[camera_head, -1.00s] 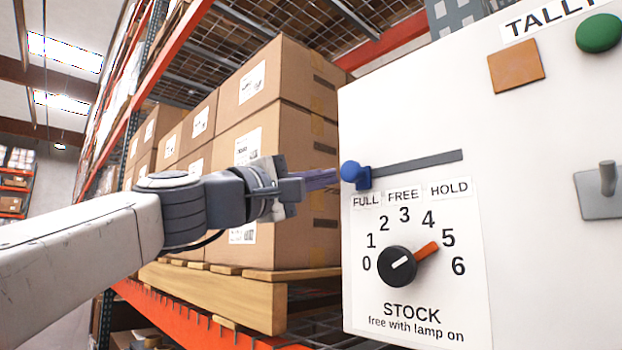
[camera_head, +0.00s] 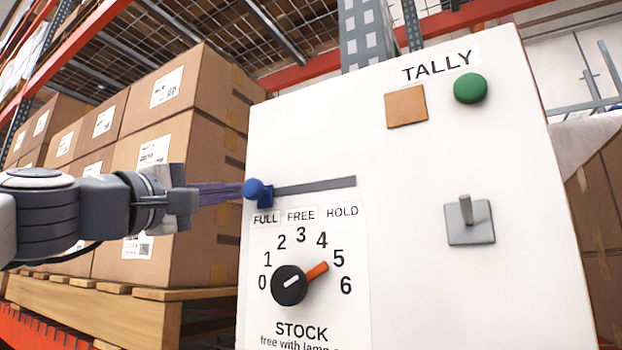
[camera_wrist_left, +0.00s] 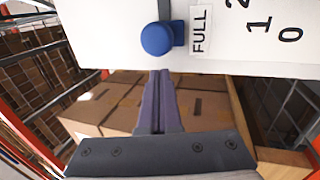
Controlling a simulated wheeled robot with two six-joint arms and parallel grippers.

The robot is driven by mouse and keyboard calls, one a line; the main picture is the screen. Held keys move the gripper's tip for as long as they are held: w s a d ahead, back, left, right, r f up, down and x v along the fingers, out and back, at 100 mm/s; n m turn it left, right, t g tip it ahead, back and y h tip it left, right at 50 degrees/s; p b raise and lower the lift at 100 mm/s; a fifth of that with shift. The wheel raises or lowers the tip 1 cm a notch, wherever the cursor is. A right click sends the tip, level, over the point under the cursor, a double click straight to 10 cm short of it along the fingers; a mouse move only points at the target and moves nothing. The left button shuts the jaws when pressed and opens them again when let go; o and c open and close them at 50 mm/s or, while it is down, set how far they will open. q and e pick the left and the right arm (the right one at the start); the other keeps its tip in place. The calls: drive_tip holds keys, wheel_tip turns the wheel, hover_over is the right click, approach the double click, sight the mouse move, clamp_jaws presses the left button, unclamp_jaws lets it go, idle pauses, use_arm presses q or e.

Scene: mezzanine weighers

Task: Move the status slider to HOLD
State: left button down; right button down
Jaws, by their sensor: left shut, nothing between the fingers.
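The status slider has a blue knob (camera_head: 257,191) at the left end of a grey slot (camera_head: 315,186), above the FULL label (camera_head: 265,218). The FREE label (camera_head: 301,215) and HOLD label (camera_head: 342,211) lie to the right along the slot. My left gripper (camera_head: 238,192) is shut and empty, its purple fingers pointing at the knob from the left. In the left wrist view the fingertips (camera_wrist_left: 157,75) end just short of the blue knob (camera_wrist_left: 157,39); whether they touch it I cannot tell. My right gripper is not in view.
The white panel (camera_head: 420,280) also carries a STOCK dial (camera_head: 289,285) below the slider, an orange square (camera_head: 406,107), a green button (camera_head: 470,88) and a grey toggle (camera_head: 468,222). Stacked cartons (camera_head: 150,200) on a pallet stand behind my left arm.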

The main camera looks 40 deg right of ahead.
sight(253, 188)
use_arm(q)
drive_tip(key=shift+s+d, duration=0.25)
drive_tip(key=shift+s, duration=0.5)
drive_tip(key=shift+s+d, duration=0.3)
drive_tip(key=shift+s, duration=0.4)
drive_tip(key=shift+s+d, duration=0.25)
drive_tip(key=shift+s, duration=0.5)
drive_tip(key=shift+s+d, duration=0.1)
drive_tip(key=shift+s, duration=0.25)
drive_tip(key=shift+s+d, duration=0.35)
drive_tip(key=shift+s, duration=0.55)
drive_tip(key=shift+s+d, duration=0.25)
drive_tip(key=shift+s, duration=0.4)
drive_tip(key=shift+s+d, duration=0.25)
drive_tip(key=shift+s, duration=0.4)
drive_tip(key=shift+s+d+p, duration=0.3)
drive_tip(key=shift+s, duration=0.55)
drive_tip(key=shift+s+d+p, duration=0.25)
drive_tip(key=shift+s+d, duration=0.05)
drive_tip(key=shift+s, duration=0.5)
drive_tip(key=shift+w+a+b, duration=0.3)
drive_tip(key=shift+w+b, duration=0.05)
drive_tip(key=shift+w, duration=0.4)
drive_tip(key=s+a+b, duration=0.1)
drive_tip(key=s+a, duration=0.2)
drive_tip(key=a, duration=0.6)
drive_tip(key=shift+s+a, duration=0.2)
